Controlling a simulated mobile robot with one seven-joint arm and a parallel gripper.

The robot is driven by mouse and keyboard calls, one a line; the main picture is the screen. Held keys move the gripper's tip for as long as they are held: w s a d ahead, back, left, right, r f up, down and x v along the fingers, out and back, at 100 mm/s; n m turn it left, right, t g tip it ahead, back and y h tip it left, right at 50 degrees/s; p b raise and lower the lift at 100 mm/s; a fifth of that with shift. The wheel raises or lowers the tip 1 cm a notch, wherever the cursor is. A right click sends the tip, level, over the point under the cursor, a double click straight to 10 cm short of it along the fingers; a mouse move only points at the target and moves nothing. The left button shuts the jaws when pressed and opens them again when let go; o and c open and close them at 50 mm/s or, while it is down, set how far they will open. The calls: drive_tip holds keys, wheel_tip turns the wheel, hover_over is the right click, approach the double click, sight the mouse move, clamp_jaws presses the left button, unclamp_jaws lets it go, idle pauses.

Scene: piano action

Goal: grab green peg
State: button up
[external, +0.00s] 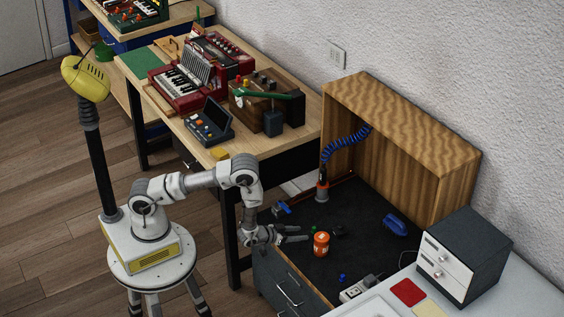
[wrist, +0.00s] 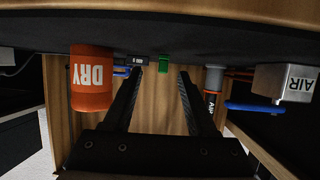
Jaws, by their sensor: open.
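In the external view a small green spot (external: 313,228) just past my fingers seems to be the peg. My gripper (external: 303,233) reaches in low over the black mat (external: 365,225). Its two long fingers are apart and empty, and they also show in the wrist view (wrist: 160,76).
An orange DRY jar (external: 321,244) stands close beside my fingers; it is at left in the wrist view (wrist: 91,78). A grey AIR block (wrist: 284,82) and a grey-orange tool (external: 322,186) stand nearby. A wooden hutch (external: 400,145) backs the mat.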

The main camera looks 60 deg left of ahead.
sight(312, 231)
drive_tip(key=shift+a+b+x, duration=0.15)
drive_tip(key=shift+b+x, duration=0.4)
drive_tip(key=shift+x, duration=0.85)
drive_tip(key=shift+a+b+x, duration=0.2)
drive_tip(key=shift+b+x, duration=0.35)
drive_tip(key=shift+x, duration=0.85)
drive_tip(key=shift+r, duration=0.2)
drive_tip(key=shift+c, duration=0.3)
clamp_jaws()
